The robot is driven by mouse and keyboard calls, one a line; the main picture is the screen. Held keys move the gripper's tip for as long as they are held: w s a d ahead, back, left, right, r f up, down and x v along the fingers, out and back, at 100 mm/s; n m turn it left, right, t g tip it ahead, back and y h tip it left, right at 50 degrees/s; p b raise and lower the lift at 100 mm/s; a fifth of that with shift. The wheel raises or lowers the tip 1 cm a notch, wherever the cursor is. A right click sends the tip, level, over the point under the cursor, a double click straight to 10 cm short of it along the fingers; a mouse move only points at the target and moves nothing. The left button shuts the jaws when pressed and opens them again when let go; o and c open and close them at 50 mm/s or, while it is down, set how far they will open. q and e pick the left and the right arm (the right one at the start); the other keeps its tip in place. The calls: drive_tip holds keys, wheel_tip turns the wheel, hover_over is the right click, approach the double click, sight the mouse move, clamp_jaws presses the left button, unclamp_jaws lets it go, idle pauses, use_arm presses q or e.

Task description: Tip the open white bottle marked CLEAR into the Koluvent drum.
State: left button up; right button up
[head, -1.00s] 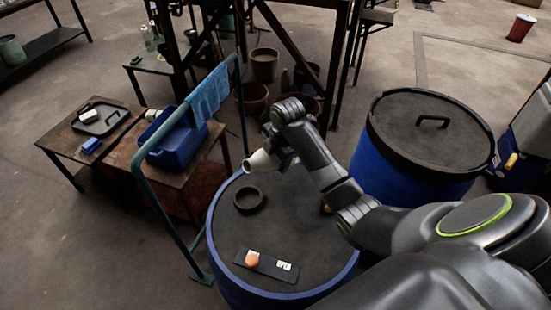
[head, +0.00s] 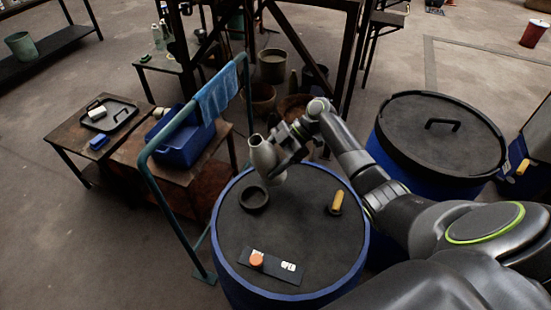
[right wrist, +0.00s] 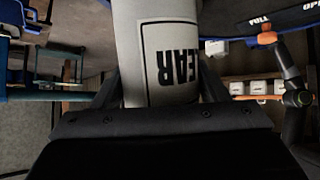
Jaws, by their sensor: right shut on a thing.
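The white bottle (head: 263,157) is held by my right gripper (head: 279,161), which is shut on it. It stands nearly upright, leaning a little, in the head view, above the far edge of the nearer blue drum. In the right wrist view the bottle (right wrist: 147,30) fills the jaws, with the letters "EAR" visible on its label. The nearer blue drum (head: 290,225) has a dark top with a black ring (head: 254,198) below and left of the bottle; whether it is the Koluvent drum cannot be read. My left gripper is not in view.
On the drum top are a yellow-handled piece (head: 337,202) and a dark plate (head: 278,268) with an orange knob. A second blue drum (head: 440,140) with a handled lid stands right. A green rail (head: 165,190) with a blue cloth (head: 216,92) stands left.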

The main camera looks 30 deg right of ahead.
sight(260, 164)
drive_tip(key=a+y+b, duration=0.1)
drive_tip(key=a+f+y+b, duration=0.1)
drive_tip(key=a+y+b, duration=0.1)
drive_tip(key=b, duration=0.1)
drive_tip(key=shift+s+f+m, duration=0.3)
drive_tip(key=shift+s+f, duration=0.05)
drive_tip(key=shift+a+r+y+p, duration=0.1)
drive_tip(key=shift+r+y+p, duration=0.2)
drive_tip(key=shift+r+p, duration=0.7)
drive_tip(key=shift+r+b, duration=0.2)
drive_tip(key=shift+b, duration=0.1)
